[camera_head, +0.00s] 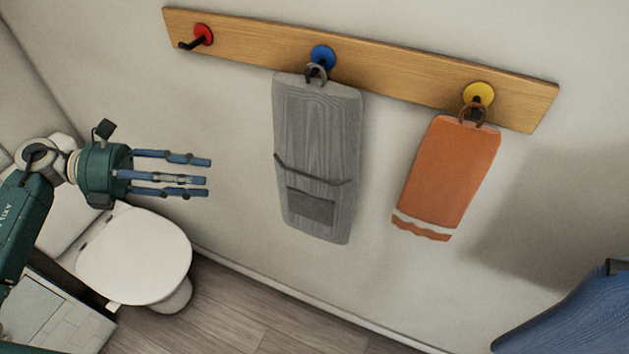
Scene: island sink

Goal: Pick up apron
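A grey cloth piece (318,150) with a dark band and a pocket-like patch hangs by a loop from the blue hook (322,57); it looks like an apron. A blue cloth-like piece (575,315) with a dark tab at its top edge is cut off at the lower right; I cannot tell whether it is also an apron or what supports it. My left gripper (205,177) is at the left, its blue fingers straight, apart and empty, pointing right toward the grey piece with a gap between in the picture. My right gripper is out of view.
A wooden rack (250,48) on the wall carries an empty red hook (202,35) and a yellow hook (479,95) with an orange towel (447,175). A white toilet (135,255) stands below my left gripper. Some wooden floor (240,310) is clear.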

